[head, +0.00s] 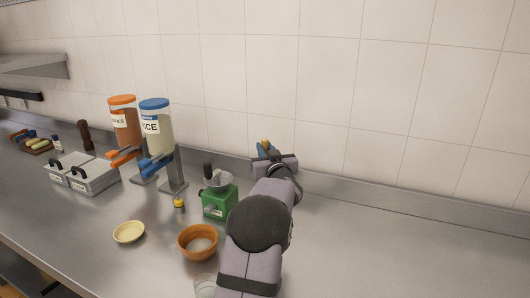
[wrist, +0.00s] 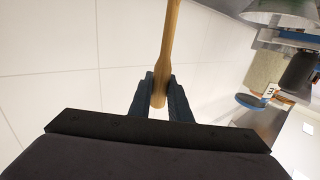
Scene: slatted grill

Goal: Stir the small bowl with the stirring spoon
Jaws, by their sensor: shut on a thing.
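My gripper (wrist: 160,88) is shut on a wooden handle (wrist: 169,45), seen in the wrist view. This looks like the stirring spoon; its far end runs out of the top of that view. In the head view my gripper (head: 266,149) is raised near the back wall, right of the green device and away from the bowls. Most of the spoon is hidden there by my arm. A small cream bowl (head: 129,232) and a larger brown-orange bowl (head: 198,231) stand on the counter, in front of the green device. The brown bowl has something pale inside.
A green device (head: 217,207) with a metal top stands behind the brown bowl. A small yellow-topped item (head: 179,205) is beside it. Orange (head: 124,125) and blue-lidded (head: 157,130) dispensers and lidded metal pans (head: 90,178) are left. The right counter is clear.

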